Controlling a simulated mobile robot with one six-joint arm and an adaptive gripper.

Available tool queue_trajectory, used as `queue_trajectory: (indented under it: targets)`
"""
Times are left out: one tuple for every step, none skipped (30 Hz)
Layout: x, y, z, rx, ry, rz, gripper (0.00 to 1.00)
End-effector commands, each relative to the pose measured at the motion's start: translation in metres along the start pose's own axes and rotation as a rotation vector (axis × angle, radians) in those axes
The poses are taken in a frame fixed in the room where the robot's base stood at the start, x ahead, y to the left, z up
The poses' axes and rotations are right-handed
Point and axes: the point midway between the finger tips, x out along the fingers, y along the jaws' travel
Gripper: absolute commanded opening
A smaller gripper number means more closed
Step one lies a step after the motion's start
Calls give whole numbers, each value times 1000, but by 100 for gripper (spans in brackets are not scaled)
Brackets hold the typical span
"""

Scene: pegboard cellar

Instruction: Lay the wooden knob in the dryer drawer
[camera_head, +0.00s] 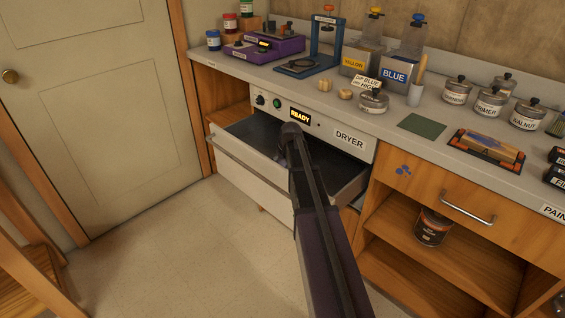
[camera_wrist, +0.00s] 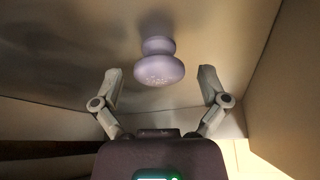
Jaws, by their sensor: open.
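The dryer drawer (camera_head: 232,164) is pulled open under the dryer panel, with a dark interior. In the wrist view, a lavender-coloured knob (camera_wrist: 158,70) with a round head and narrower neck is on a smooth grey surface that looks like the drawer floor. My gripper (camera_wrist: 161,73) is open, with one finger on each side of the knob and a gap at both sides. In the head view my arm reaches over the drawer and hides part of its inside; the gripper and this knob do not show there.
Two bare wooden knobs (camera_head: 345,94) sit on the counter (camera_head: 405,108) above the dryer, beside a lidded jar with a sign (camera_head: 373,100). The dryer display (camera_head: 300,116) reads READY. Drawer walls stand close around my gripper. The floor (camera_head: 180,260) in front is clear.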

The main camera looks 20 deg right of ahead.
Motion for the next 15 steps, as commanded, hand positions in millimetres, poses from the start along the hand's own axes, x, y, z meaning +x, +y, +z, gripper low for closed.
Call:
queue_trajectory:
  targets:
    - [-5,0,0,0,0,0,94]
    - [-6,0,0,0,0,0,94]
    - [-9,0,0,0,0,0,94]
    - [-11,0,0,0,0,0,94]
    - [-14,0,0,0,0,0,94]
    - [-17,0,-1,0,0,0,94]
    - [-19,0,-1,0,0,0,94]
    - [-22,0,-1,0,0,0,94]
    - [-26,0,-1,0,0,0,94]
    - [-28,0,-1,0,0,0,94]
    - [-31,0,-1,0,0,0,94]
    - [-35,0,-1,0,0,0,94]
    - [-38,0,-1,0,0,0,94]
    - [-40,0,-1,0,0,0,94]
    - [-44,0,-1,0,0,0,94]
